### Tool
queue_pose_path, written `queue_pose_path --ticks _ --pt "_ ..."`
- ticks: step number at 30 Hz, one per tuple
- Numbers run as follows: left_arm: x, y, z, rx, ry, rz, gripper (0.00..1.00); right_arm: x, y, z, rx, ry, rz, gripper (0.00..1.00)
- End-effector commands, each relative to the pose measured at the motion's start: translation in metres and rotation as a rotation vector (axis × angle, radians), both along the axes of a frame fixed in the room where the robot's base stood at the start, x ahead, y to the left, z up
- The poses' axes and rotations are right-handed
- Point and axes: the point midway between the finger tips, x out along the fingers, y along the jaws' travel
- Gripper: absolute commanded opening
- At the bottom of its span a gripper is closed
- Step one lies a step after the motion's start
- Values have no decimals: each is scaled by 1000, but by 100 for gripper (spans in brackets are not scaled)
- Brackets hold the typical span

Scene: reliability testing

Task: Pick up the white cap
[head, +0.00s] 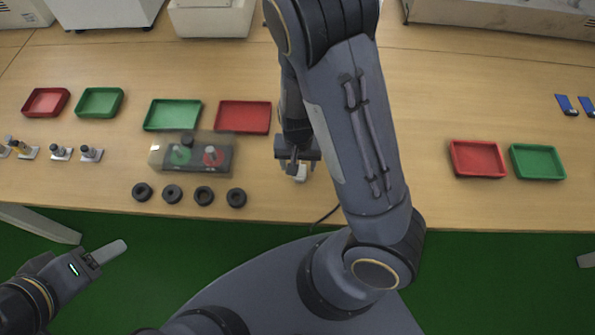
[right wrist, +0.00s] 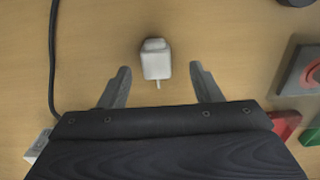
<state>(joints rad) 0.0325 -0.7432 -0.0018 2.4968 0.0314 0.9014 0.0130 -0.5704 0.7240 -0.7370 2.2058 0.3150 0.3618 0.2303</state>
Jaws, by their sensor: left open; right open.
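The white cap (right wrist: 155,60) is a small white block with a thin pin on its near side. It lies on the wooden table in the right wrist view. In the head view a white piece (head: 300,174) shows just below my right gripper (head: 296,163), partly hidden by it. In the right wrist view the fingers of my right gripper (right wrist: 160,72) are open, one on each side of the cap, with gaps to it. My left gripper (head: 108,251) is open and empty over the green floor, off the table's front edge.
A grey box with green and red buttons (head: 160,160) stands left of my right gripper. Several black rings (head: 204,195) lie before it. Red trays (head: 243,117) and green trays (head: 172,115) lie further back. A black cable (right wrist: 53,60) runs left of the cap. Another white piece (right wrist: 38,148) sits lower left.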

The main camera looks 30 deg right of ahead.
Motion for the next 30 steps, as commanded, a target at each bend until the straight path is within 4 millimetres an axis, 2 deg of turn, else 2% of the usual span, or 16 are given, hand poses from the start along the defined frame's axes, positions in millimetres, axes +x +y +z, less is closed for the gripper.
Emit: queue_pose_path --ticks 1,6,16,27,30 --pt "0 0 -3 0 0 0 58 -3 -2 -10 0 6 -5 58" --pt "0 0 -8 0 0 0 58 -3 -4 -34 0 4 -1 58" --pt "0 0 -8 0 0 0 58 -3 -4 -39 2 1 0 58" --pt "0 0 -8 0 0 0 58 -3 -4 -39 2 1 0 10" --pt "0 0 -8 0 0 0 58 -3 -4 -39 2 1 0 9"
